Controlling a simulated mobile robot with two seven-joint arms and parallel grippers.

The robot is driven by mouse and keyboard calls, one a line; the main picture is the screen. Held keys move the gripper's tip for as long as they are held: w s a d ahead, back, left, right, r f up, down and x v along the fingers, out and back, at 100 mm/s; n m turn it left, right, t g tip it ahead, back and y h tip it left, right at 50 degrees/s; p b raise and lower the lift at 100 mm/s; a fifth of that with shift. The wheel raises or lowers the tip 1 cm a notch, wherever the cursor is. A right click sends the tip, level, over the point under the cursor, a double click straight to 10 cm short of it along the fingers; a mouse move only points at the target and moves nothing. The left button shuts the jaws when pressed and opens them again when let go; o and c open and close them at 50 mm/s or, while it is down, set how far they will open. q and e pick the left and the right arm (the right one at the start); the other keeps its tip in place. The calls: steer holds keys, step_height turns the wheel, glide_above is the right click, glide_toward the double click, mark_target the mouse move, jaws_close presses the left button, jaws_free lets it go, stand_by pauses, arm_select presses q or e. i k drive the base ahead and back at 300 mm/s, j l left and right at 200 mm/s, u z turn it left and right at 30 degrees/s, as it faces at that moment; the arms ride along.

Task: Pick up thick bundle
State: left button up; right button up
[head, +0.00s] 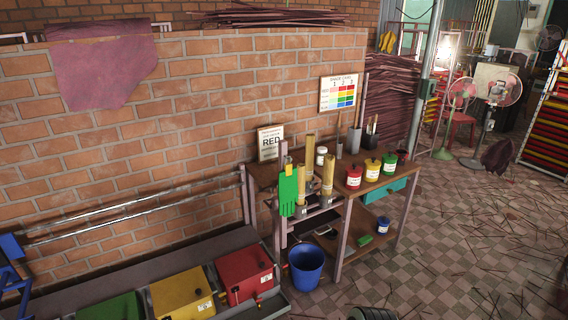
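Several tan upright bundles of sticks stand in small grey holders at the left end of the wooden workbench (344,200). One bundle (328,174) is on the right, one (301,186) is at the front left, and one (309,150) is behind them. They look close in width, so I cannot tell which is the thick one. A green glove (288,192) hangs beside them and hides part of the group's left side. Neither of my grippers shows in the head view.
Red (354,177), yellow (372,169) and green (389,163) pots stand on the bench's right side. A blue bucket (306,266) stands on the floor at its left front. Coloured boxes, including a red one (244,274), are lower left. Tiled floor at right has scattered sticks.

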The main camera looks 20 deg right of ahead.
mark_target(328, 161)
steer(key=i+l+u, duration=0.4)
steer(key=l, duration=1)
steer(key=i+l+u, duration=0.1)
steer(key=l+u, duration=0.3)
steer(key=l, duration=1)
steer(key=k+l+u, duration=0.1)
steer(key=l+u, duration=0.35)
steer(key=l, duration=1)
